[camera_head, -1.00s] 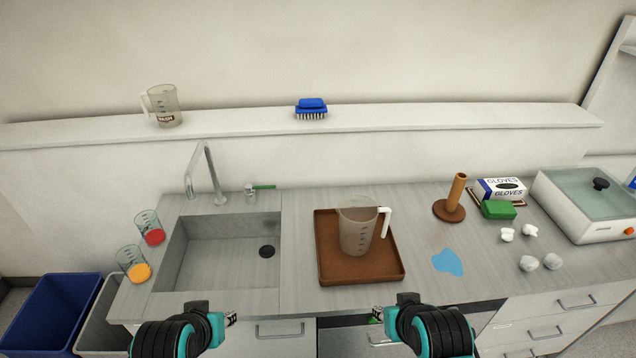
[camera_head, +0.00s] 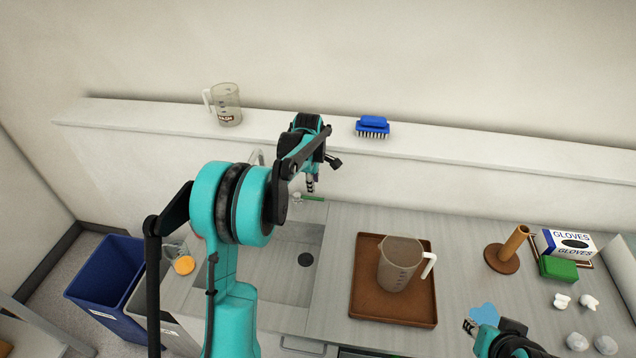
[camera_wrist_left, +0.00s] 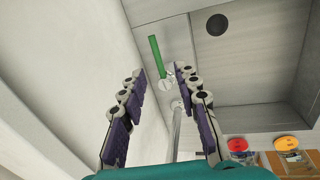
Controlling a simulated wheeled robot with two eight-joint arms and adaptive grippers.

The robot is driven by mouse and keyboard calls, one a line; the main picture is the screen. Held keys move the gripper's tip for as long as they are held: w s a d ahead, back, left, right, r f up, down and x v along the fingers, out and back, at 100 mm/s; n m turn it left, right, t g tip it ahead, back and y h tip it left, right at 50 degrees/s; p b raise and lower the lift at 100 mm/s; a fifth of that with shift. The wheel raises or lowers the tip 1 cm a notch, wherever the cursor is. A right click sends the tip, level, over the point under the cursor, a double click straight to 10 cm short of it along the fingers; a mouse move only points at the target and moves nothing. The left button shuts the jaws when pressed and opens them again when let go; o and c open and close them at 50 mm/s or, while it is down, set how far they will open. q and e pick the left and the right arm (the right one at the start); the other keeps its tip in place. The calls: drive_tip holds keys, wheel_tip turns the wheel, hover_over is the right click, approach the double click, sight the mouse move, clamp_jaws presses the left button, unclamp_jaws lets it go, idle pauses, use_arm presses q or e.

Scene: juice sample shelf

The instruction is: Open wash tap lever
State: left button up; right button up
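The wash tap lever (camera_head: 312,198) is a green bar on a small silver base behind the sink. It also shows in the left wrist view (camera_wrist_left: 156,57), with its base (camera_wrist_left: 167,84) between the fingertips in the picture. My left gripper (camera_head: 310,186) points down just above the lever. In the left wrist view its two fingers (camera_wrist_left: 159,74) are spread apart with nothing between them gripped. The silver spout (camera_head: 256,158) is mostly hidden behind my left arm. My right gripper (camera_head: 471,326) is low at the right, in front of the counter; its fingers are too small to judge.
The sink (camera_head: 280,262) is partly hidden by my left arm. A brown tray (camera_head: 365,310) holds a pitcher (camera_head: 398,262). The wall shelf (camera_head: 300,128) behind the lever bears a wash jug (camera_head: 226,104) and a blue brush (camera_head: 372,126).

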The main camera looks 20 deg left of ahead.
sight(313, 199)
use_arm(q)
drive_tip(key=shift+n, duration=0.4)
drive_tip(key=x, duration=0.5)
drive_tip(key=b+x, duration=0.1)
drive_tip(key=x, duration=0.2)
drive_tip(key=shift+w+a+f, duration=0.25)
drive_tip(key=shift+w+a, duration=0.05)
drive_tip(key=shift+c, duration=0.3)
clamp_jaws()
